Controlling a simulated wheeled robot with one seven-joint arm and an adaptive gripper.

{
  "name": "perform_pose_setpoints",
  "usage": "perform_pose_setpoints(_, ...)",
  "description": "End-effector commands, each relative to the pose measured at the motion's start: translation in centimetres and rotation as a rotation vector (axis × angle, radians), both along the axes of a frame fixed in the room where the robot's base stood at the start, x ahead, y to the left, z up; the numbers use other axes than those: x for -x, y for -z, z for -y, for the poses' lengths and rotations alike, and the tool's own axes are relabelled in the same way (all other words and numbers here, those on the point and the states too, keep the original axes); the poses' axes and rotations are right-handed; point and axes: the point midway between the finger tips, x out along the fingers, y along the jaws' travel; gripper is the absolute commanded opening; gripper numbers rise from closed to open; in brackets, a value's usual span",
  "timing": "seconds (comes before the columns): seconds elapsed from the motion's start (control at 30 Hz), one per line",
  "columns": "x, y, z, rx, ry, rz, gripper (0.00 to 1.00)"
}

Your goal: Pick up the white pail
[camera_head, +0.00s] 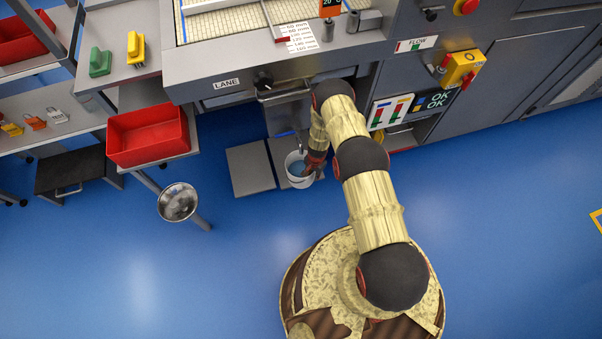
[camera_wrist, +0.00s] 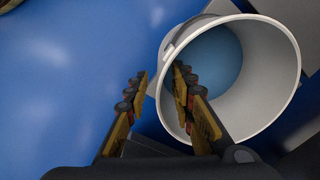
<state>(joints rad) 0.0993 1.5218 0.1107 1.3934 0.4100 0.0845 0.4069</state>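The white pail (camera_head: 299,182) stands upright at the right end of the grey floor plates, under a tap below the workbench. In the wrist view the pail (camera_wrist: 262,95) fills the right side, with blue liquid or a blue bottom inside and a grey handle at its upper left rim. My gripper (camera_head: 312,161) is at the pail's right rim in the head view. In the wrist view my gripper (camera_wrist: 159,76) is open, with one finger outside the pail and the other over its opening. The near rim lies between them; I cannot tell whether they touch it.
Grey floor plates (camera_head: 250,170) lie left of the pail. A red bin (camera_head: 148,135) sits on a shelf, with a metal bowl (camera_head: 178,202) on a stand below. The grey workbench (camera_head: 215,83) overhangs behind the pail. Blue floor is clear in front.

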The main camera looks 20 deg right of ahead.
Motion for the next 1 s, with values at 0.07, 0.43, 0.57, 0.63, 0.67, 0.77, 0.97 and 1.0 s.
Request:
perform_pose_setpoints(0.07, -0.1, 1.7, -0.1, 0.000, -0.001, -0.003, 0.25)
perform_pose_setpoints(0.43, -0.4, 3.5, -0.1, 0.000, 0.000, -0.001, 0.25)
perform_pose_setpoints(0.57, -0.4, 3.5, -0.1, 0.000, 0.000, -0.001, 0.23)
perform_pose_setpoints(0.63, -0.4, 3.5, -0.1, 0.000, 0.000, -0.001, 0.19)
perform_pose_setpoints(0.67, -0.3, 3.5, -0.1, 0.000, 0.000, -0.001, 0.17)
perform_pose_setpoints(0.77, -0.3, 3.5, -0.1, -0.001, 0.000, -0.002, 0.12)
perform_pose_setpoints(0.97, -0.3, 3.5, -0.1, -0.001, 0.000, -0.002, 0.00)
perform_pose_setpoints(1.0, -0.3, 3.5, -0.1, -0.001, 0.000, -0.002, 0.00)
